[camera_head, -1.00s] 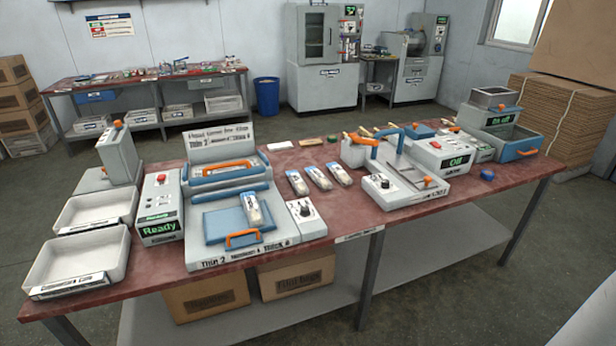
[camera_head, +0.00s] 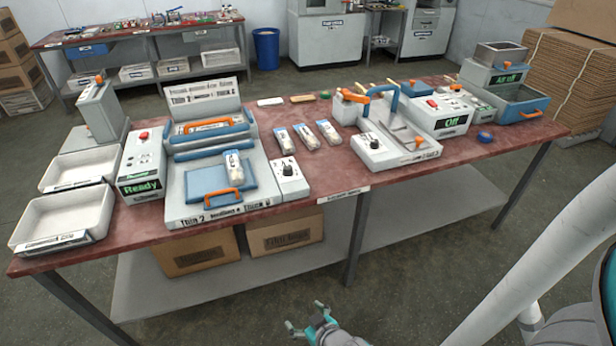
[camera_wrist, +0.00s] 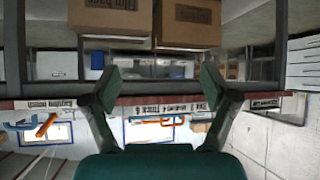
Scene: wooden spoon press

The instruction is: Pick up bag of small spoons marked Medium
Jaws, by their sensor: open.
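Another bag (camera_head: 233,164) lies on the blue plate of the press (camera_head: 215,185). The markings on the bags are too small to read. My gripper (camera_head: 308,325) is low in front of the table, below the tabletop and apart from all bags. In the wrist view my gripper (camera_wrist: 174,85) has its fingers spread and nothing between them.
The red table (camera_head: 300,192) has a front edge above my gripper. Cardboard boxes (camera_head: 285,231) stand on its lower shelf. A white machine with orange and blue handles (camera_head: 395,150) stands right of the bags. White trays (camera_head: 62,220) are at the left. The floor in front is clear.

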